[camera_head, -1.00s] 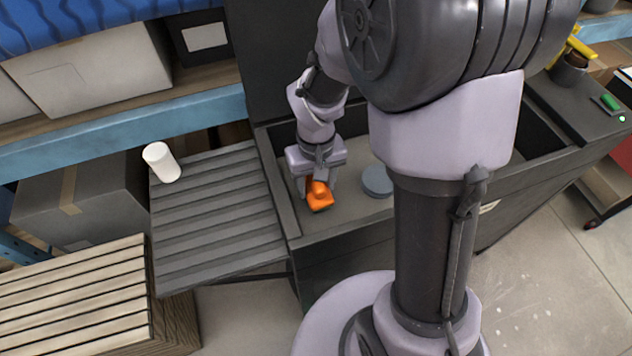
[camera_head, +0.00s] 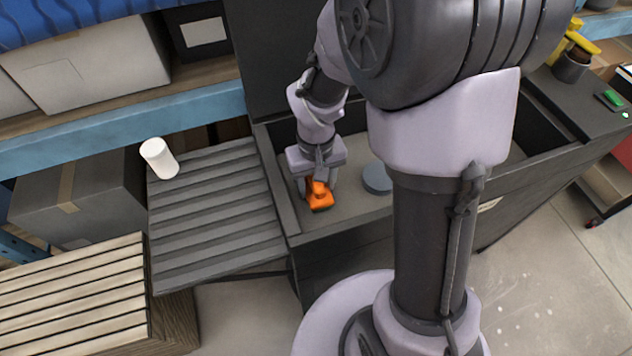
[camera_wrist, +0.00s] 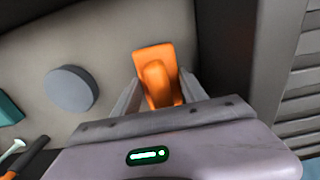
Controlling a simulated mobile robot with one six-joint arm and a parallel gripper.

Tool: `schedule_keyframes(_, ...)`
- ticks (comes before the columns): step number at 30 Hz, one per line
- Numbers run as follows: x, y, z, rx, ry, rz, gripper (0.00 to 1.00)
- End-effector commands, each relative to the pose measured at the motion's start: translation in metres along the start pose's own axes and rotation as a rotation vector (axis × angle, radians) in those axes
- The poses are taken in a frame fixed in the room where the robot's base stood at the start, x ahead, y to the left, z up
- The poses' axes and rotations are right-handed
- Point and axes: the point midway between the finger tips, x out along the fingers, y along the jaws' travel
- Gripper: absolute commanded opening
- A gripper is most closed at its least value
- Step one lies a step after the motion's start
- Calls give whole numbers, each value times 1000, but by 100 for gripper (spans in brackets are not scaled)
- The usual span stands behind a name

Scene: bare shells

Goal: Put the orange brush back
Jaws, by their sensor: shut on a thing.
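The orange brush (camera_head: 319,195) is in my gripper (camera_head: 316,186), inside the dark open-topped box (camera_head: 291,215) near its left wall. In the wrist view the brush (camera_wrist: 158,76) sits between the two fingers of my gripper (camera_wrist: 158,92), which are shut on it. Its handle faces the camera. The box floor (camera_wrist: 110,30) shows around it. I cannot tell whether the brush touches the floor. My arm hides much of the box's middle.
A grey-blue round thing (camera_head: 377,179) lies on the box floor right of the brush. A slatted grey shelf (camera_head: 215,225) with a white cylinder (camera_head: 159,158) adjoins the box's left side. Dark- and light-handled tools (camera_wrist: 24,155) show at the wrist view's lower left.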

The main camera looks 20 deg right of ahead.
Motion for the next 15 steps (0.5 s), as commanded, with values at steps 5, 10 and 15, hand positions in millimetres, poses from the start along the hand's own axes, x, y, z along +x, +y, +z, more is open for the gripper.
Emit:
schedule_keyframes(5,3,0,0,0,0,0,0)
schedule_keyframes(10,3,0,0,0,0,0,0)
schedule_keyframes(15,3,0,0,0,0,0,76)
